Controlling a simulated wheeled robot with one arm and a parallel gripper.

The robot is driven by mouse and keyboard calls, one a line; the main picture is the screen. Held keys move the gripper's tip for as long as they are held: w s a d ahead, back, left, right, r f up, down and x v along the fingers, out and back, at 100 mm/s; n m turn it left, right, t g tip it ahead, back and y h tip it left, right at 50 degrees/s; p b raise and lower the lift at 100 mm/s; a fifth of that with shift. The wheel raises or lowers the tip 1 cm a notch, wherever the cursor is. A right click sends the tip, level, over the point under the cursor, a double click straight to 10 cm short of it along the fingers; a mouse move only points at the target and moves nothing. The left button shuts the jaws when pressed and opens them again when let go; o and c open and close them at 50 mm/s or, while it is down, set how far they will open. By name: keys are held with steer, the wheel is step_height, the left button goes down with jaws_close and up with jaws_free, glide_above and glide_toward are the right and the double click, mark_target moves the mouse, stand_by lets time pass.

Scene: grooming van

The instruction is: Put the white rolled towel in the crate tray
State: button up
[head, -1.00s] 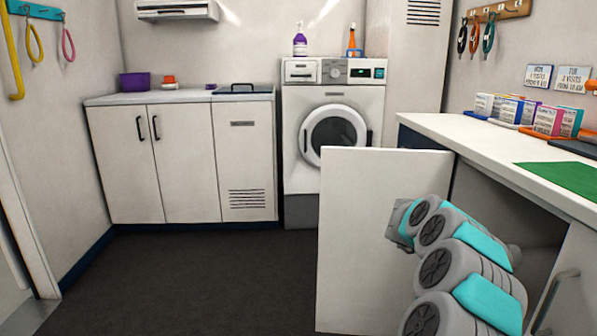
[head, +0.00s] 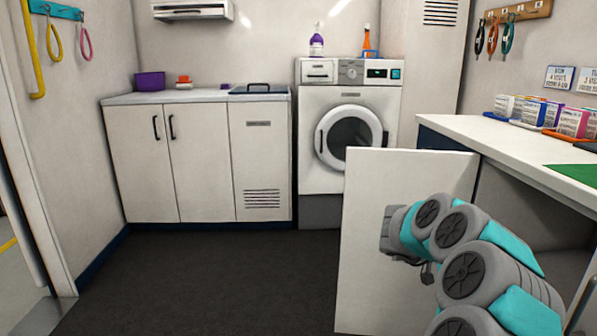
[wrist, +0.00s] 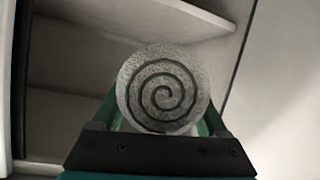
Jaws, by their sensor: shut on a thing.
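The white rolled towel (wrist: 163,88) shows end-on in the wrist view, with a dark spiral on its round face. My gripper (wrist: 160,125) is shut on it, with a green finger on each side. In the head view my arm reaches down at the lower right, and my gripper (head: 428,272) shows small and dark in front of the open white door. The towel cannot be made out in the head view. I see no crate tray that I can be sure of in either view.
The open cabinet door (head: 375,225) stands beside my arm, below the right counter (head: 500,145). Shelves (wrist: 75,120) show behind the towel in the wrist view. A washing machine (head: 348,185) and white cabinets (head: 190,160) line the back. The dark floor (head: 220,285) at left is clear.

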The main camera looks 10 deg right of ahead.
steer(key=w+a+r+n+t+y, duration=0.1)
steer(key=w+a+n+t+y, duration=0.2)
steer(key=a, duration=1)
steer(key=w+a+r+n+t+y, duration=0.1)
steer(key=w+a+n+t+y, duration=0.2)
steer(key=a, duration=1.1)
steer(key=w+a+r+n+t+y, duration=0.1)
steer(key=w+a+n+t+y, duration=0.2)
steer(key=a, duration=1.1)
steer(key=w+n+t, duration=0.1)
steer(key=n+t, duration=0.2)
steer(key=n, duration=0.2)
steer(key=shift+w+t+y, duration=0.3)
steer(key=shift+t, duration=0.1)
step_height(320, 180, down, 13)
steer(key=w+n+y, duration=0.2)
steer(key=n+y, duration=0.1)
steer(key=y, duration=0.1)
steer(key=shift+w+f+n+t+p, duration=0.15)
steer(key=shift+w+n+t+p, duration=0.15)
steer(key=shift+w+n, duration=0.1)
steer(key=shift+d, duration=0.15)
